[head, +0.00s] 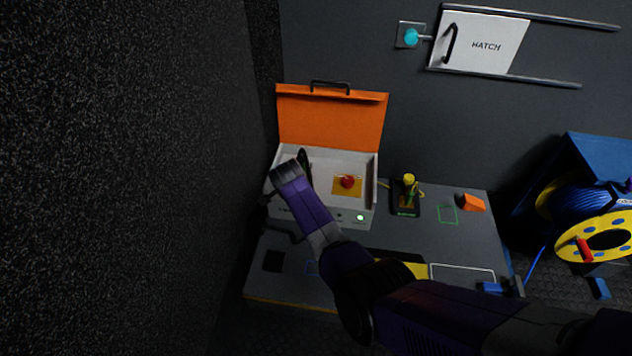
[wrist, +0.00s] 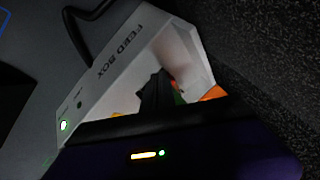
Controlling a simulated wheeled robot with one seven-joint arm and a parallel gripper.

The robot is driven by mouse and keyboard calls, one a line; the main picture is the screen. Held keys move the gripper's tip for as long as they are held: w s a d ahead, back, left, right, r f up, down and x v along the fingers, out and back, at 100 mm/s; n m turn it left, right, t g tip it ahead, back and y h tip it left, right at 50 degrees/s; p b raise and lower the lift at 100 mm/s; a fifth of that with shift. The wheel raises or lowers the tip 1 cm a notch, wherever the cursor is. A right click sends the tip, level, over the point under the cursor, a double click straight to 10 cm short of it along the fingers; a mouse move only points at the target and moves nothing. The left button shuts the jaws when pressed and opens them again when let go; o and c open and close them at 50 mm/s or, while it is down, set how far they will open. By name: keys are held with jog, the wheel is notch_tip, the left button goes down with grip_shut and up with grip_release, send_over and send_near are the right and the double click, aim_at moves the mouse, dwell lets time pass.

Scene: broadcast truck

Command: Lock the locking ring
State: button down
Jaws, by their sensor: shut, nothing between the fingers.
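The feed box (head: 320,212) stands on the table with its orange lid (head: 331,118) open. It also shows close up in the wrist view (wrist: 112,78). My gripper (head: 286,174) is over the left end of the box, its fingers mostly hidden in the head view. In the wrist view a dark shape that looks like my shut fingers (wrist: 156,92) points into the open box. A dark upright part with some green (head: 304,163) stands in the box beside my gripper. A black cable (wrist: 84,32) meets the box front. I cannot make out the locking ring clearly; my arm hides part of the box.
A red button (head: 348,182) on a yellow plate is inside the box. A black stand with a yellow-topped part (head: 408,181) and an orange block (head: 473,202) are to the right. A blue cable reel (head: 590,215) stands far right. A dark wall is close on the left.

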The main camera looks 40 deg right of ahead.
jog(key=shift+d, duration=0.15)
jog(key=shift+d, duration=0.75)
